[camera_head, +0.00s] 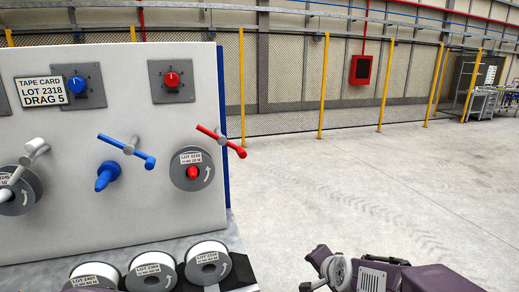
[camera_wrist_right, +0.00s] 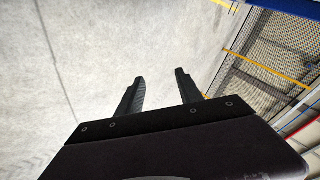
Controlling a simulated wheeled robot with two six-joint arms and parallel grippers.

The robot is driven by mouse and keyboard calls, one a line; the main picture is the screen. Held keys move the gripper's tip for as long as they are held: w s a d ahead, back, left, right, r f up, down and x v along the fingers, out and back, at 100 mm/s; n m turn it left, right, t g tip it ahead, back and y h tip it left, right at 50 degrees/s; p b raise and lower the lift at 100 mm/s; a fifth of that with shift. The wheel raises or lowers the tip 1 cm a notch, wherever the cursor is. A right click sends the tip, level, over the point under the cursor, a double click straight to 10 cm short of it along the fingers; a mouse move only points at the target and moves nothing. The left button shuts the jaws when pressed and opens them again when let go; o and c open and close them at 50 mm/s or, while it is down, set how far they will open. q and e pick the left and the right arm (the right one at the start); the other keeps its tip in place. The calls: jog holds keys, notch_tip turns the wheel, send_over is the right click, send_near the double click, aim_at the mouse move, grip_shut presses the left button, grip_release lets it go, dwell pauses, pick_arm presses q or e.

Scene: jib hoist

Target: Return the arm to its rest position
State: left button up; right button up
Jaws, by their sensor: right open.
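My right arm shows at the bottom right of the head view, well to the right of the grey panel (camera_head: 130,215). Its gripper (camera_head: 312,270) is only partly visible there, near the bottom edge. In the right wrist view the two dark fingers of the right gripper (camera_wrist_right: 160,88) stand apart with nothing between them. Bare floor lies behind them. My left gripper is in neither view.
The panel carries a blue handle (camera_head: 127,150), a red handle (camera_head: 221,141), blue and red knobs, and a tape card (camera_head: 41,91). Several white spools (camera_head: 208,262) sit below it. Open floor (camera_head: 370,190) lies to the right, before yellow posts and mesh fencing.

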jog(key=s+d+f+n+g, duration=0.1)
jog(key=s+f+n+g, duration=0.4)
jog(key=s, duration=0.5)
jog(key=s+d+f+n+g, duration=0.1)
jog(key=s+f+n+g, duration=0.2)
jog(key=s+f+n, duration=0.5)
notch_tip(320, 180, up, 18)
jog(key=s+m+p, duration=0.2)
jog(key=p, duration=1.5)
jog(key=shift+m+h, duration=0.3)
jog(key=shift+m, duration=0.1)
jog(key=shift+d+r, duration=0.1)
